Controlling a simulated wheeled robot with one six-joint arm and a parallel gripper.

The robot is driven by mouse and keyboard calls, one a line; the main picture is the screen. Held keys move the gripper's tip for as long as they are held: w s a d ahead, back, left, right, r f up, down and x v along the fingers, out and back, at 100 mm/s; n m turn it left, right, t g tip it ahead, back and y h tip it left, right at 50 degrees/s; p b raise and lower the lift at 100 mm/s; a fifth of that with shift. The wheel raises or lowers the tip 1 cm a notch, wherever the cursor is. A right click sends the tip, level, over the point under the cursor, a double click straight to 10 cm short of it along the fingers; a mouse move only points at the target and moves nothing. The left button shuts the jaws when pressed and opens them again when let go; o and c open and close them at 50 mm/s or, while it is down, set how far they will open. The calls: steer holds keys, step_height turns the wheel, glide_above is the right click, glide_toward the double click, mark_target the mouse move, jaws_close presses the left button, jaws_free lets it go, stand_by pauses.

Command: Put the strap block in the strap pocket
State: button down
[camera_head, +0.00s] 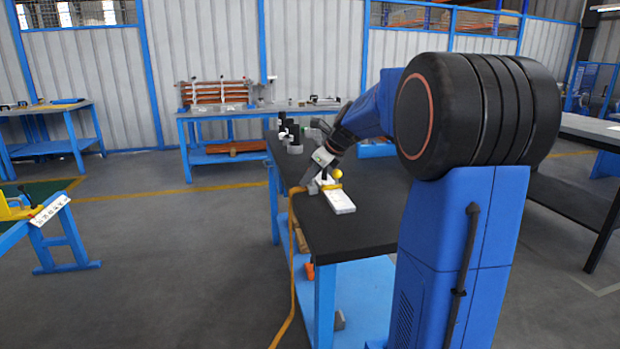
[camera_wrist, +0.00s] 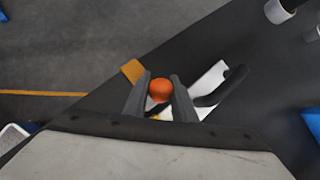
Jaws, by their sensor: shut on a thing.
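My gripper (camera_wrist: 160,92) is shut around a round orange knob (camera_wrist: 160,89), which sits between its two fingers in the wrist view. I take this knob to be part of the strap block, whose body is hidden. In the head view my gripper (camera_head: 322,182) is low over the dark table near its left edge. A white flat piece (camera_head: 341,203) lies just below it, with a yellow part (camera_head: 331,187) and yellow ball (camera_head: 337,173) beside the gripper. The white piece (camera_wrist: 212,78) also shows behind the fingers in the wrist view. I cannot make out the strap pocket.
A black curved handle (camera_wrist: 222,88) lies over the white piece, right of the fingers. A yellow-orange block (camera_wrist: 132,71) is beyond the left finger. Black and grey parts (camera_head: 290,135) stand at the table's far end. The dark table (camera_head: 365,228) is clear at the front.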

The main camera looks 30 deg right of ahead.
steer(key=c, duration=1.5)
jaws_free()
steer(key=shift+f, duration=0.1)
steer(key=shift+o, duration=0.2)
